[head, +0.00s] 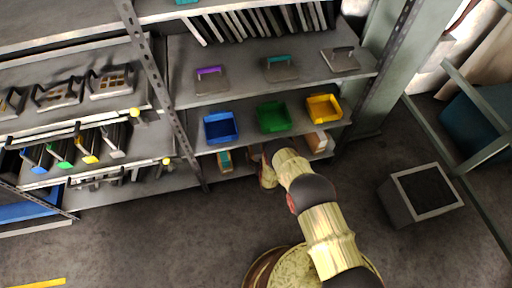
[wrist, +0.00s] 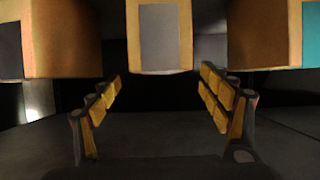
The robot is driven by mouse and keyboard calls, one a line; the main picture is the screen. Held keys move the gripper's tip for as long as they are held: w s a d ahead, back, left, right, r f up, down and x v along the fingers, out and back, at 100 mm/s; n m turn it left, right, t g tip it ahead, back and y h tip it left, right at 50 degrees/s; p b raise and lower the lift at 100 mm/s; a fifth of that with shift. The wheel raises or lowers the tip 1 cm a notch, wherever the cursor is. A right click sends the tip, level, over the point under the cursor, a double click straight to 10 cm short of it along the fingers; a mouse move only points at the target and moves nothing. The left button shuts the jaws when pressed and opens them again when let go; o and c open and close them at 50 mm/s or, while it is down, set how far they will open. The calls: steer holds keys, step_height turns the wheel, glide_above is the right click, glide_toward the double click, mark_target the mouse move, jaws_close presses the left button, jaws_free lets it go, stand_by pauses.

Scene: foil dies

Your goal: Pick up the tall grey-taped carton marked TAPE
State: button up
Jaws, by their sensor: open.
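A brown carton (wrist: 160,38) with a grey panel stands in the middle of the wrist view, ahead of my gripper and lined up between its fingers. No marking can be read on it. My gripper (wrist: 160,78) is open, with yellow-padded fingers spread and nothing between them. The fingertips look short of the carton; the exact gap is hard to judge. In the head view my arm reaches to the bottom shelf and hides the gripper and most of what is in front of it.
A carton with a dark grey panel (wrist: 62,40) and one with a teal panel (wrist: 265,35) flank the middle carton closely. Above in the head view are blue (head: 221,128), green (head: 273,118) and yellow (head: 324,109) bins. A grey box (head: 420,194) stands on the floor at right.

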mark_target(256, 146)
steer(key=b+x, duration=0.4)
steer(key=x, duration=0.3)
steer(key=shift+w+a, duration=0.2)
steer(key=shift+w, duration=0.15)
steer(key=shift+f, duration=0.1)
steer(key=shift+c, duration=1.3)
jaws_close()
